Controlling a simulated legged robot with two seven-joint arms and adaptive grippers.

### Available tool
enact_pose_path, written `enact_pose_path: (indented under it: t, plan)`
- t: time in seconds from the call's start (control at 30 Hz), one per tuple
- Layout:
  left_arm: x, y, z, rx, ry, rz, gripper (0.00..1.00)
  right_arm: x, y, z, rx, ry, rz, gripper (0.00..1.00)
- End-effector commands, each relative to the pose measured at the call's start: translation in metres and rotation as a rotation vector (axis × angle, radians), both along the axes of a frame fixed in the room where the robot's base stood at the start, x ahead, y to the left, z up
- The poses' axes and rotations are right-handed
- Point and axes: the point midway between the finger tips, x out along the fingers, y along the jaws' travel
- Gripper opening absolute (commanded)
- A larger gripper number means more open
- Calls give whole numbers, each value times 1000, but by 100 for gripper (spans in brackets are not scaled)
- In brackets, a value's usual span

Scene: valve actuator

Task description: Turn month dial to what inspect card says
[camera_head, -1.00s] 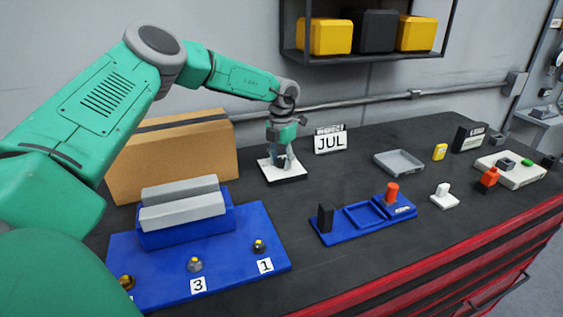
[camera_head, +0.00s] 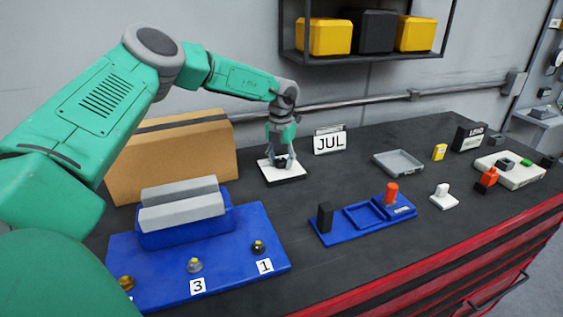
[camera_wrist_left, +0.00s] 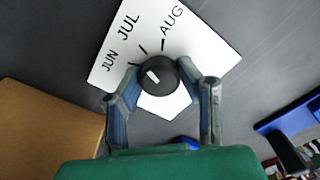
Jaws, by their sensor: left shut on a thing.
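The inspect card (camera_head: 330,143) stands upright behind the dial and reads JUL. The month dial is a black round knob (camera_wrist_left: 158,76) on a white plate (camera_wrist_left: 104,82) printed JUN, JUL and AUG with tick lines. Its white mark points up-left in the left wrist view, toward the JUN tick. The plate also shows in the head view (camera_head: 292,178). My left gripper (camera_head: 281,160) reaches down over the plate and is shut on the knob, with one finger on each side in the left wrist view (camera_wrist_left: 168,88). My right gripper is not in view.
A cardboard box (camera_head: 180,160) stands left of the dial. A blue stand with grey blocks (camera_head: 255,220) is in front. A grey tray (camera_head: 398,162) and a blue fixture (camera_head: 345,232) lie to the right. Bare table surrounds the plate's right side.

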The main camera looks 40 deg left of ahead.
Motion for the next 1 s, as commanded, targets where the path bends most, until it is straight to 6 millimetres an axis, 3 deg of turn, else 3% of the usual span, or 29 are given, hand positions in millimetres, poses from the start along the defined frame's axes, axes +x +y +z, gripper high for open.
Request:
enact_pose_path:
  t: [0.03,0.07,0.1,0.4,0.53,1.0]
  plan:
    - [6,3,8,5,-23,3,3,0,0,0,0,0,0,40]
    - [6,3,8,5,-24,3,42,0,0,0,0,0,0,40]
    - [6,3,8,5,-22,3,52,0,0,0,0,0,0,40]
    - [3,1,4,4,-10,1,52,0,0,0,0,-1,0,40]
    - [3,0,13,3,-11,1,52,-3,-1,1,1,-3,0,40]
    - [5,2,103,3,-13,2,52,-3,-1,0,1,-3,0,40]
